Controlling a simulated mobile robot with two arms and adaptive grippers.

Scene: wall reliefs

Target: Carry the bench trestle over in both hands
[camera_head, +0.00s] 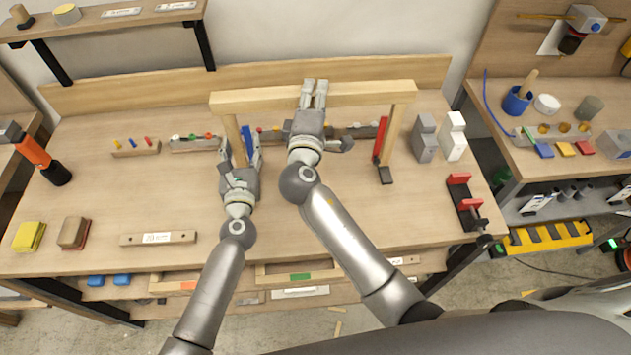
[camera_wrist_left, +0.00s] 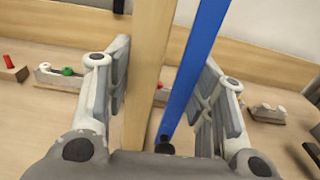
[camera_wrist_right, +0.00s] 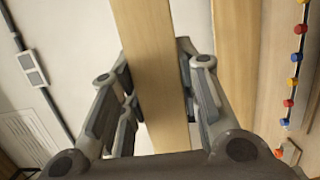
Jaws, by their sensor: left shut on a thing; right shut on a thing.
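The bench trestle (camera_head: 355,94) is a pale wooden beam on two legs over the middle of the workbench. A blue bar (camera_head: 248,141) runs beside its left leg, a red bar (camera_head: 380,138) beside its right leg, which ends near a dark foot (camera_head: 385,175). My left gripper (camera_head: 240,150) is shut on the left leg; the left wrist view shows the leg (camera_wrist_left: 150,70) and blue bar (camera_wrist_left: 196,65) between its fingers. My right gripper (camera_head: 314,90) is shut on the beam near its middle, seen in the right wrist view (camera_wrist_right: 150,70). I cannot tell whether the feet touch the bench.
Wooden blocks with coloured pegs (camera_head: 195,142) stand behind the trestle. Grey and white blocks (camera_head: 453,136) stand right of it, with a red-jawed clamp (camera_head: 465,200) in front. A labelled wooden bar (camera_head: 158,238) lies front left. The left bench top has clear room.

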